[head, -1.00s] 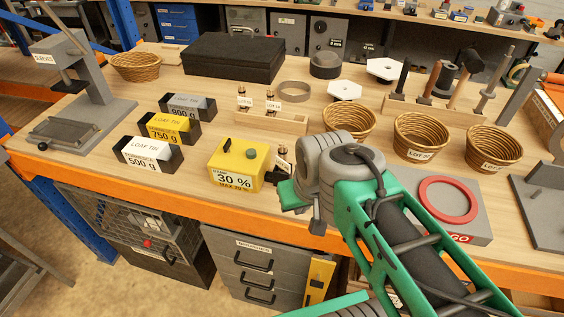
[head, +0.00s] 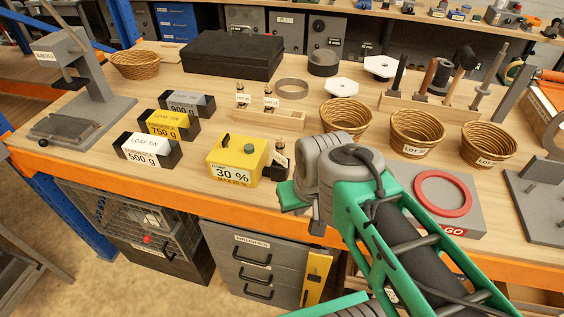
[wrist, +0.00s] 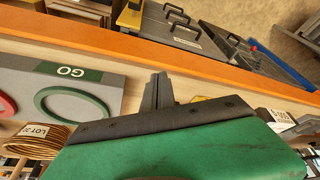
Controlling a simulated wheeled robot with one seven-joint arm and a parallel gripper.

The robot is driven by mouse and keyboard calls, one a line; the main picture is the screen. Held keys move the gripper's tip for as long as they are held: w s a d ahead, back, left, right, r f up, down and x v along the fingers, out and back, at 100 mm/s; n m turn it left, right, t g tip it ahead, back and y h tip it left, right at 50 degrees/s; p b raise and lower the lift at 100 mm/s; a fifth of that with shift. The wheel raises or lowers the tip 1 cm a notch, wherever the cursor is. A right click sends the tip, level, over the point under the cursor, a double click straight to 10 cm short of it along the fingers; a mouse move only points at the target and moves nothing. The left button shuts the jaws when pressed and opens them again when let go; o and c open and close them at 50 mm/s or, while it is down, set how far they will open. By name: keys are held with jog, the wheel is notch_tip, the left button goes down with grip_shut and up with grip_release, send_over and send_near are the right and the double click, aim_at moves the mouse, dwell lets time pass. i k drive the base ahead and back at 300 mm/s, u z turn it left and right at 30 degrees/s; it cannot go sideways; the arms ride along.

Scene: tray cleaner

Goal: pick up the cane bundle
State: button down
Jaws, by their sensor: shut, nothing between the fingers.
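I cannot pick out a separate cane bundle in either view. The nearest cane-like things are woven baskets: a left one (head: 346,117), a middle one (head: 417,133) and a right one (head: 488,145) stand in a row on the bench, some with LOT labels. Part of one labelled basket shows in the wrist view (wrist: 40,138). My gripper (wrist: 158,90) has its dark fingers together with nothing held, over the bench near its orange front edge. In the head view my arm hides most of it.
A yellow 30 % box (head: 236,160) and small bottles stand left of my arm. Several loaf tins (head: 172,123) lie farther left. A grey GO board (head: 462,190) with rings lies right of it. A black case (head: 232,54) stands behind. Bare bench lies between tins and case.

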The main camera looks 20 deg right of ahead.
aim_at(280, 154)
jog(key=k, duration=0.4)
jog(key=u, duration=2.7)
jog(key=i, duration=1.7)
jog(key=z, duration=3.1)
jog(key=i, duration=0.5)
jog(key=z, duration=0.05)
